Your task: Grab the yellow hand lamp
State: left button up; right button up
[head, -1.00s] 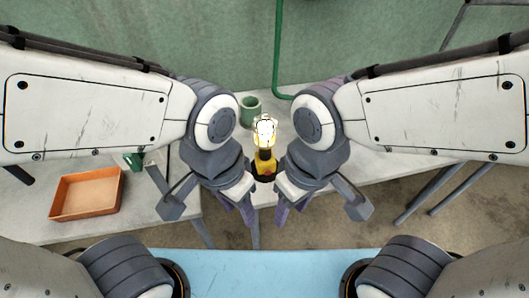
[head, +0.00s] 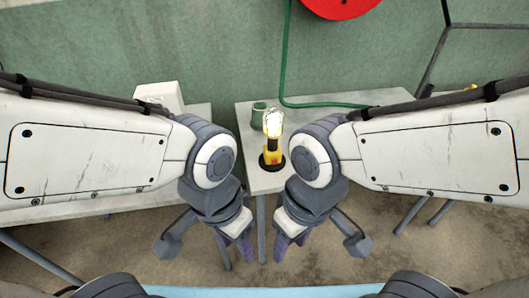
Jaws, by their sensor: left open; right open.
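The yellow hand lamp (head: 272,140) stands upright on a light grey table (head: 252,178), near its front left corner. It has a bright bulb in a cage on top, a yellow and black body and a dark round base. My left gripper (head: 247,262) is open and empty, pointing down in front of the table and nearer to me than the lamp. My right gripper (head: 278,258) is open and empty beside it, also in front of the table edge. Both are apart from the lamp. My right arm's wrist partly covers the table beside the lamp.
A green cup (head: 259,114) stands just behind the lamp. A green hose (head: 330,105) runs down the wall and over the table. A white box (head: 160,95) sits on another table at the left. A red disc (head: 340,6) is on the wall. Bare floor lies in front.

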aim_at(273, 131)
jog(key=u, duration=0.25)
jog(key=i, duration=1.05)
jog(key=z, duration=0.5)
